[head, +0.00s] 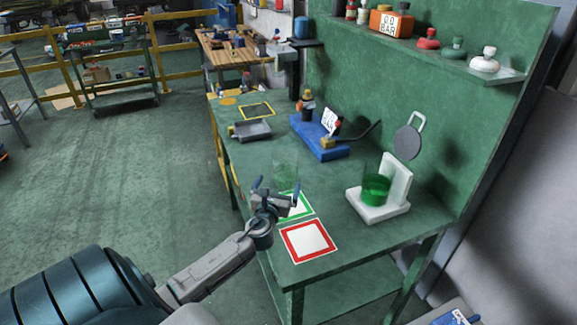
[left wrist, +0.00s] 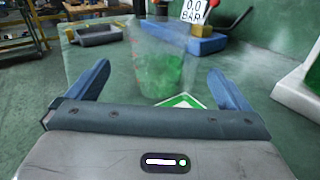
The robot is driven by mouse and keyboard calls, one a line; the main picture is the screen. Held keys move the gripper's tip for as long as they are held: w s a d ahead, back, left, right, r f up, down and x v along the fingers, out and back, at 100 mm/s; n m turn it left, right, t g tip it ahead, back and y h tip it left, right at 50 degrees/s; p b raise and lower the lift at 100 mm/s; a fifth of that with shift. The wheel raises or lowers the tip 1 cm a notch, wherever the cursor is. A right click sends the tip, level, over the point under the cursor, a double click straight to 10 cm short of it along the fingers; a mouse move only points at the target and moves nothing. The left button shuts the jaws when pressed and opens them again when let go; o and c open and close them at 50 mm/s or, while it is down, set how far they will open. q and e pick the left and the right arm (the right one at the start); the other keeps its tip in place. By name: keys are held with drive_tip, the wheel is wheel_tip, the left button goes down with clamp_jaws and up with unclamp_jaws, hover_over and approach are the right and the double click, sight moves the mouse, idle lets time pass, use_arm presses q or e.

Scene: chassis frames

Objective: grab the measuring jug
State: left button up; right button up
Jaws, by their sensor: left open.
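A clear measuring jug (head: 285,174) stands on the green bench, faint in the head view. In the left wrist view the jug (left wrist: 160,72) is see-through, with reddish marks on its side and a green tint low down. My left gripper (head: 277,186) is open, its two blue fingers pointing toward the jug. In the left wrist view the jug shows between the fingers and beyond them; I see no contact. A green-framed white square (head: 294,206) lies on the bench, partly hidden by my gripper. My right gripper is not in view.
A red-framed square (head: 308,241) lies nearer the bench's front edge. A white stand (head: 395,185) with a beaker of green liquid (head: 375,190) is to the right. A blue gauge device (head: 320,138) and a grey tray (head: 250,130) stand farther back.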

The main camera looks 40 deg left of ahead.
sight(282, 169)
use_arm(q)
drive_tip(key=shift+w+a+r, duration=0.25)
drive_tip(key=shift+w+a, duration=0.05)
drive_tip(key=shift+w, duration=0.3)
drive_tip(key=shift+w+a+r, duration=0.25)
drive_tip(key=shift+w+a, duration=0.05)
drive_tip(key=shift+w, duration=0.3)
drive_tip(key=shift+w+a+f, duration=0.1)
drive_tip(key=shift+w+a, duration=0.05)
drive_tip(key=shift+w, duration=0.15)
drive_tip(key=p+x, duration=0.1)
drive_tip(key=x, duration=0.3)
drive_tip(key=shift+w+a+p, duration=0.1)
drive_tip(key=shift+a+p, duration=0.15)
drive_tip(key=shift+p, duration=0.15)
drive_tip(key=shift+w+a, duration=0.15)
drive_tip(key=shift+w, duration=0.3)
drive_tip(key=shift+a, duration=0.1)
drive_tip(key=c, duration=1)
drive_tip(key=shift+c, duration=0.2)
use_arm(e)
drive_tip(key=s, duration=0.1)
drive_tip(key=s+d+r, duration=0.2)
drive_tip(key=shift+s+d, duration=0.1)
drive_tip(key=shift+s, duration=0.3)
